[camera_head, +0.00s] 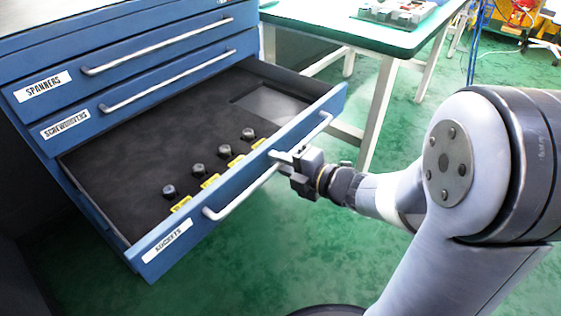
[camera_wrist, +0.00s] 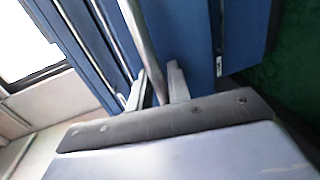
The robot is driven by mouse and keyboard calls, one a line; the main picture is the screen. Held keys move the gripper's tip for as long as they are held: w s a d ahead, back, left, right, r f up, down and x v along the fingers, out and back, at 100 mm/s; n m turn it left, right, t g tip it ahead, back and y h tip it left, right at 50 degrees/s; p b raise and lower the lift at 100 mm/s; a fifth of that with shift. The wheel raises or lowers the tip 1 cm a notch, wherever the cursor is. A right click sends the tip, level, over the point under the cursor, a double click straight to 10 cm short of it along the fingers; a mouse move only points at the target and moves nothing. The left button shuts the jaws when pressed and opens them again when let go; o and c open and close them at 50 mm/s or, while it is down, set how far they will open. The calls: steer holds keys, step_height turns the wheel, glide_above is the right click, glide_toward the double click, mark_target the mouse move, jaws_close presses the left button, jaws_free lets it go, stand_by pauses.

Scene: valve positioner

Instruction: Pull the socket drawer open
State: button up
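The blue drawer labelled SOCKETS (camera_head: 167,241) is the lowest of the three labelled drawers in view and stands well out from the cabinet. Its dark inside (camera_head: 125,165) shows, with several sockets in a row by yellow labels. A long silver handle (camera_head: 240,194) runs along its front, and the bar (camera_wrist: 139,35) also shows in the wrist view. My gripper (camera_head: 284,158) is at the handle, right of its middle. In the wrist view my fingers (camera_wrist: 158,90) lie on either side of the bar and appear closed on it. The exact contact is partly hidden.
The SPANNERS drawer (camera_head: 105,55) and SCREWDRIVERS drawer (camera_head: 150,90) above are closed. A green-topped table (camera_head: 350,32) with white legs stands behind the open drawer at the right. The green floor (camera_head: 270,255) in front of the drawer is clear.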

steer(key=p+v, duration=0.3)
steer(key=v, duration=0.7)
steer(key=shift+s+d+r, duration=0.2)
steer(key=shift+s+d, duration=0.05)
steer(key=shift+d, duration=0.05)
stand_by(0.4)
steer(key=shift+b+x, duration=1.5)
steer(key=shift+x, duration=3.95)
steer(key=shift+f, duration=0.1)
